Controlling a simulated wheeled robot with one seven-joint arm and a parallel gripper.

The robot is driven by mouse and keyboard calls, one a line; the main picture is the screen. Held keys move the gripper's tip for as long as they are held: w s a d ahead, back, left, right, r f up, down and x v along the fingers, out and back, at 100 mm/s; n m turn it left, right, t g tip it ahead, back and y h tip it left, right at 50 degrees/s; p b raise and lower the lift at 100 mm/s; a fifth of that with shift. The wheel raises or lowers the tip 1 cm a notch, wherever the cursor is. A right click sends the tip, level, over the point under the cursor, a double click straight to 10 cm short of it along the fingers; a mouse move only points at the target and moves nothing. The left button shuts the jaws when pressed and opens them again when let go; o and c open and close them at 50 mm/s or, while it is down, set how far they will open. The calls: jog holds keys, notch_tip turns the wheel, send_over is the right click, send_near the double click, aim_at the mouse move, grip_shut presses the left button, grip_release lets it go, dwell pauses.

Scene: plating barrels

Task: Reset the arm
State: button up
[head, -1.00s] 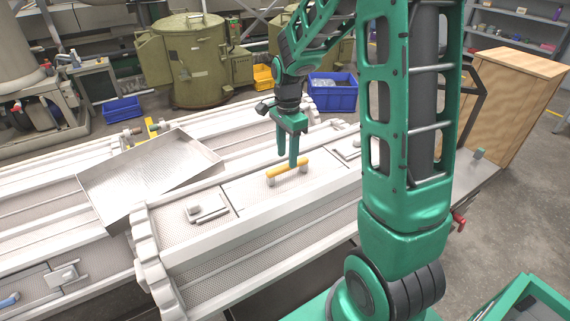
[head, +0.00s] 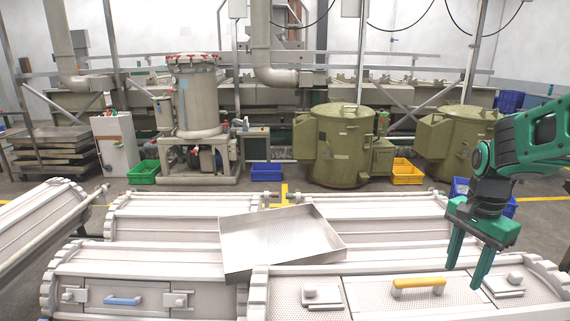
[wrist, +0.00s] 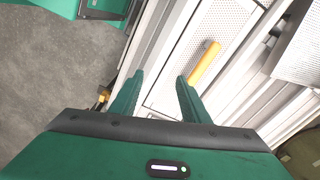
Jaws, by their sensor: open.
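My green gripper (head: 468,262) is open and empty in the head view, its fingers pointing down. It is above the front right plating barrel, just right of the yellow handle (head: 418,285) on that barrel's perforated door (head: 368,301). In the wrist view my gripper (wrist: 158,92) shows two spread fingers with nothing between them. The yellow handle (wrist: 205,63) lies beyond the right finger, apart from it.
A perforated metal tray (head: 282,238) rests tilted across the barrels left of my gripper. A barrel with a blue handle (head: 123,300) is at the front left. Olive tanks (head: 340,145) and a yellow bin (head: 406,172) stand behind. Grey floor (wrist: 50,90) is clear.

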jog(key=s+n, duration=0.7)
jog(key=s, duration=1.2)
jog(key=shift+n, duration=0.4)
jog(key=shift+s+d+f, duration=0.1)
jog(key=shift+w+f, duration=0.25)
jog(key=shift+w, duration=0.4)
